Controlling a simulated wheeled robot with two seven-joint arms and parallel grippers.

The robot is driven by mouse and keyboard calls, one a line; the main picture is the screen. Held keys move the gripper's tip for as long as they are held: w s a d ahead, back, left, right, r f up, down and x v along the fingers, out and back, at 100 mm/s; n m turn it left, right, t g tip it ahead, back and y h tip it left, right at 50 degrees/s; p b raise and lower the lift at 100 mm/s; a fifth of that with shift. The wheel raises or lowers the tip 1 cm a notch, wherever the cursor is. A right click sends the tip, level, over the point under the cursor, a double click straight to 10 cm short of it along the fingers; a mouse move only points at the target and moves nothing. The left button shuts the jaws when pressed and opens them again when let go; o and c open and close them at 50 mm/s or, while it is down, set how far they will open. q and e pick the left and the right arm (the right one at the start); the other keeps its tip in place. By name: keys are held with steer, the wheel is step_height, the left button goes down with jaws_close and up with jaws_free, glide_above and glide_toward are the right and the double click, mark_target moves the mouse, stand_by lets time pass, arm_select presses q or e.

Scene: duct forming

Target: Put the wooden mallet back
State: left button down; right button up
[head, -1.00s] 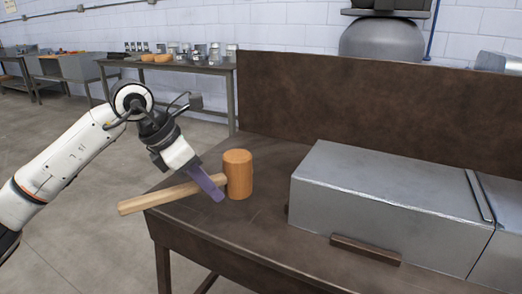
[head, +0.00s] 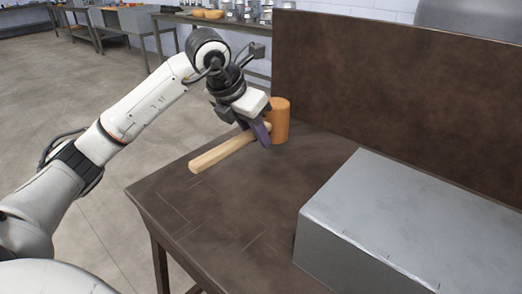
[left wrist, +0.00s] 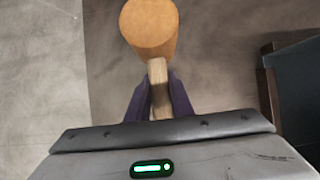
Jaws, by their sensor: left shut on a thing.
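The wooden mallet (head: 222,153) has a pale handle and an orange-brown cylindrical head. My left gripper (head: 262,134) is shut on its handle, close to the head. The handle points toward the lower left in the head view, over the left part of the dark bench. In the left wrist view the mallet head (left wrist: 149,28) shows beyond the two purple fingers (left wrist: 158,98), with the handle between them. Whether the mallet touches the bench is hard to tell. My right gripper is not in view.
The brown bench (head: 215,220) is clear at its left and front, with scribed lines on its top. A grey metal duct (head: 375,225) lies on the right. A tall brown back panel (head: 390,95) stands behind. Other tables (head: 125,18) stand farther off.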

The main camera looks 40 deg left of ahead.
mark_target(247, 133)
arm_select(q)
steer(key=shift+w+f+b, duration=0.1)
steer(key=shift+f+b, duration=0.3)
steer(key=shift+f, duration=1.6)
steer(key=c, duration=1.6)
jaws_free()
steer(key=shift+f, duration=0.1)
steer(key=shift+o, duration=0.2)
steer(key=p+v, duration=0.1)
steer(key=v, duration=1.1)
steer(key=shift+p, duration=0.4)
